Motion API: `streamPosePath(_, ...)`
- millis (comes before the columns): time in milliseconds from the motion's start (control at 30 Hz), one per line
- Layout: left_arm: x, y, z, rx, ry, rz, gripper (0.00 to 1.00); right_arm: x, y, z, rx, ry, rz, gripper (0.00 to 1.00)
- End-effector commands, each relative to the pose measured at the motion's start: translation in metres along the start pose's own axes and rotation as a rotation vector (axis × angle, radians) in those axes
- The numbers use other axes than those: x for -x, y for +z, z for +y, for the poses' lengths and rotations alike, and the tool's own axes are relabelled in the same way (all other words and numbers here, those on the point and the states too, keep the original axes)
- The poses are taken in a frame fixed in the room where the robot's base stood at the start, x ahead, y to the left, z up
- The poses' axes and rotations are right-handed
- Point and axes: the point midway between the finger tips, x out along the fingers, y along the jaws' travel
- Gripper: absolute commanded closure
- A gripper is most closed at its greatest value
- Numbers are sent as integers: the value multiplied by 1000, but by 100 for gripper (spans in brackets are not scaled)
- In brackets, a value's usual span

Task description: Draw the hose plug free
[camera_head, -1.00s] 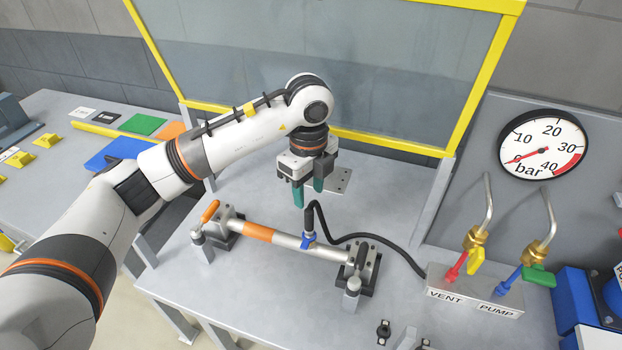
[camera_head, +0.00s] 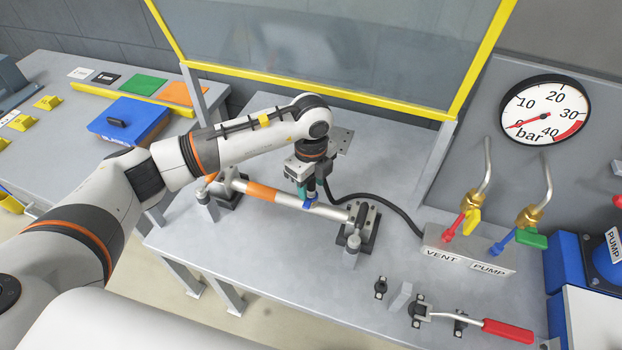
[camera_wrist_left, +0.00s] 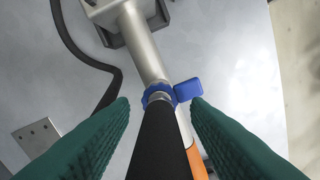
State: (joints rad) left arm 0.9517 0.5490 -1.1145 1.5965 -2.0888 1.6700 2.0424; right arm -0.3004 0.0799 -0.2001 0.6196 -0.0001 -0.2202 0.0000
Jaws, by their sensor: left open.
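My left gripper (camera_head: 312,192) is open, pointing down over the pipe. Its two green fingers stand on either side of the black hose plug (camera_wrist_left: 160,145) in the left wrist view, with gaps showing at their tips. The plug meets a blue collar (camera_wrist_left: 158,93) with a blue tab (camera_wrist_left: 188,90) beside it, on the silver and orange pipe (camera_head: 262,192). In the head view the fingers hide most of the plug, and the collar shows just below them. The black hose (camera_head: 385,203) runs right from the plug to the valve block. My right gripper is not in view.
Clamps hold the pipe at both ends, the right one (camera_head: 358,232) near the plug. The valve block (camera_head: 468,250) with red and blue valves stands right, under a bar gauge (camera_head: 544,110). A yellow-framed screen stands behind.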

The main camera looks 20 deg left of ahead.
Motion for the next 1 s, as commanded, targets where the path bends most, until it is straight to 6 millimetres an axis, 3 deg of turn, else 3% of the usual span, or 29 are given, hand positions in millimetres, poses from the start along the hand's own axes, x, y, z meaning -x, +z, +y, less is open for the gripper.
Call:
streamPosePath(33, 0, 0, 0, 0, 0, 0, 62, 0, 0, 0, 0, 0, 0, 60)
streamPosePath(267, 0, 0, 0, 0, 0, 0, 99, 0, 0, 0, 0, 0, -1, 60)
streamPosePath(300, 0, 0, 0, 0, 0, 0, 100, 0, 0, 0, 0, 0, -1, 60)
streamPosePath(333, 0, 0, 0, 0, 0, 0, 87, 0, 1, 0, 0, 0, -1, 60)
streamPosePath(433, 0, 0, 0, 0, 0, 0, 100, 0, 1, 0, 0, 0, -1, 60)
streamPosePath(1000, 17, 0, 0, 1, 0, 0, 100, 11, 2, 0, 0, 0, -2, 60)
